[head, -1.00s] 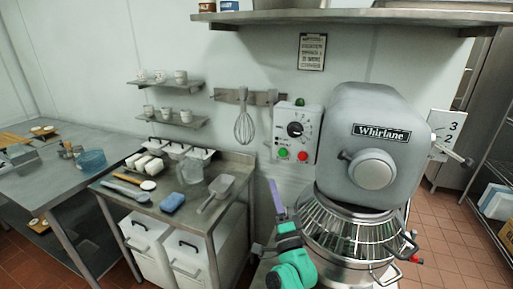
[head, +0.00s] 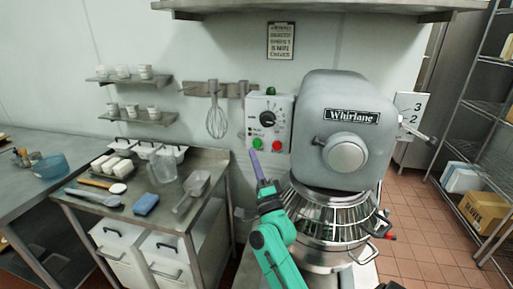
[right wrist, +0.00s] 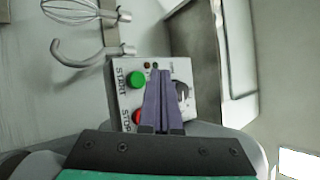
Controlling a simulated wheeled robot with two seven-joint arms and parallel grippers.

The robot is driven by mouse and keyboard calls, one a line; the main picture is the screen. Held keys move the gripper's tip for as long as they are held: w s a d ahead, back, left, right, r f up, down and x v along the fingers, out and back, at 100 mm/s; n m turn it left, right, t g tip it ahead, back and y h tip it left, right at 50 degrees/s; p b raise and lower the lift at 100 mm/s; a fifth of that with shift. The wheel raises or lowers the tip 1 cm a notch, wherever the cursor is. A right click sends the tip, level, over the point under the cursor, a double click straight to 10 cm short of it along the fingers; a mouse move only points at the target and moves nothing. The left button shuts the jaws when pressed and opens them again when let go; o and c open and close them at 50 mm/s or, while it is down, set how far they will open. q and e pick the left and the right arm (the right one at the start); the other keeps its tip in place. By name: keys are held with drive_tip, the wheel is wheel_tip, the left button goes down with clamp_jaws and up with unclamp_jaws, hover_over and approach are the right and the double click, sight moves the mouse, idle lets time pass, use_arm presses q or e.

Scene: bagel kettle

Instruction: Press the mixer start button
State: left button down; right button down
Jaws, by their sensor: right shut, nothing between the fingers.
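The grey Whirlane mixer (head: 345,120) stands at the right in the head view, with a white control panel (head: 284,112) on its left. The panel bears a green button (head: 257,143) and a red button (head: 276,146). In the right wrist view the green button (right wrist: 135,79) is by the label START and the red one (right wrist: 138,117) by STOP. My right gripper (head: 254,154) has its purple fingers shut and empty, with the tips just below the green button. In the right wrist view the tips (right wrist: 161,74) lie right of the green button. I cannot tell whether they touch the panel. My left gripper is out of view.
A wire guard (head: 330,210) and bowl sit under the mixer head. A steel table (head: 215,160) with a scoop, blue sponge (head: 146,204) and jug stands to the left. A whisk (head: 216,122) hangs left of the panel. A shelf (head: 320,8) runs above.

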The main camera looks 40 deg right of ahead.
sight(257, 143)
drive_tip(key=shift+w+d+b, duration=0.35)
drive_tip(key=shift+w+d, duration=0.55)
drive_tip(key=shift+d, duration=0.3)
drive_tip(key=shift+d, duration=0.1)
idle(1.0)
drive_tip(key=shift+w+d, duration=0.2)
drive_tip(key=shift+d, duration=0.05)
